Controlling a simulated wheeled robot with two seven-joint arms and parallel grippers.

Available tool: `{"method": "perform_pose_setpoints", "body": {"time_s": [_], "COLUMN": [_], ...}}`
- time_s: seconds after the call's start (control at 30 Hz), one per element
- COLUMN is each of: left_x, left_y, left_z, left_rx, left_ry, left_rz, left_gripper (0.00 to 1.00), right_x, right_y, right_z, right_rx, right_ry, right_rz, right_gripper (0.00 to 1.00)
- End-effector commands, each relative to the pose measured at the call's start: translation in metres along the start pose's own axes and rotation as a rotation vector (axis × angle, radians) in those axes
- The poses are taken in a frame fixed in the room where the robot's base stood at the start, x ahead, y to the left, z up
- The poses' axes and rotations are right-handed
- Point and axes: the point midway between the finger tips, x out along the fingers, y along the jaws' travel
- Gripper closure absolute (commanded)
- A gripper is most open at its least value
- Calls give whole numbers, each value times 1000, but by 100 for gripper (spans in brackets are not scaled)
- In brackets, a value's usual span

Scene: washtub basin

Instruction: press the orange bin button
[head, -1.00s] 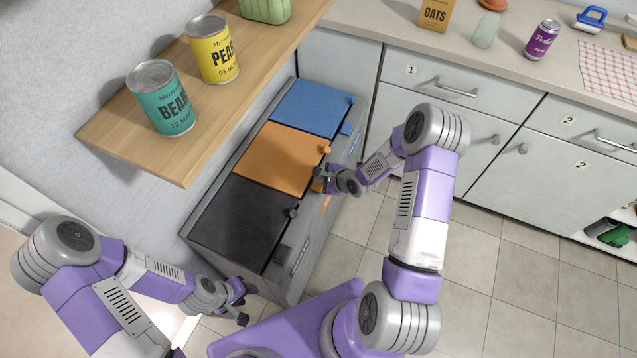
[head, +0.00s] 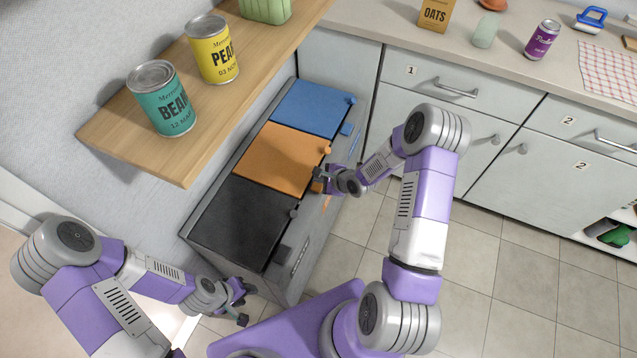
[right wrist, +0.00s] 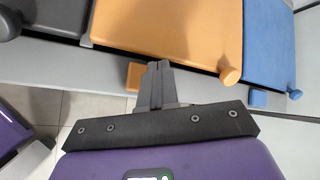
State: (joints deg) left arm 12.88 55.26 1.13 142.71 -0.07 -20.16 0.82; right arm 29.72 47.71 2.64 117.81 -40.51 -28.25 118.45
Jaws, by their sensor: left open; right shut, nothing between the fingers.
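The orange bin is the middle one of three; its closed orange lid (head: 280,158) also shows in the right wrist view (right wrist: 180,25). The orange button (right wrist: 133,76) is a small block on the bin's front face below the lid, partly covered by my right fingers in the right wrist view. My right gripper (head: 319,181) is shut and empty, its fingertips (right wrist: 158,68) at the button's right side in that view. I cannot tell whether they touch it. In the head view the gripper hides most of the button. My left gripper (head: 243,302) is open and empty near the black bin's front corner.
The black lid (head: 240,222) and blue lid (head: 312,108) are closed on either side, with a black button (head: 282,254) and blue button (head: 346,129) on the front. A shelf (head: 125,140) with cans overhangs left. The tiled floor (head: 480,260) is clear.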

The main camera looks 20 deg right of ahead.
Motion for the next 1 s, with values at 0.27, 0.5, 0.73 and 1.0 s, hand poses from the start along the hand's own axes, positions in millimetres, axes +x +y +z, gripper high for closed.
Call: {"method": "perform_pose_setpoints", "body": {"time_s": [0.27, 0.5, 0.73, 1.0], "left_x": [0, 0, 4, 5], "left_y": [0, 0, -2, -2], "left_z": [0, 0, 0, 0], "left_rx": [0, 0, 0, 0], "left_ry": [0, 0, 0, 0], "left_rz": [0, 0, 0, 0], "left_gripper": [57, 57, 57, 57], "right_x": [0, 0, 5, 6], "right_y": [0, 0, 4, 4], "right_z": [0, 0, -4, -4], "right_rx": [0, 0, 2, 0], "right_ry": [0, 0, 0, 0], "right_rz": [0, 0, 0, 0], "right_gripper": [100, 100, 100, 100]}}
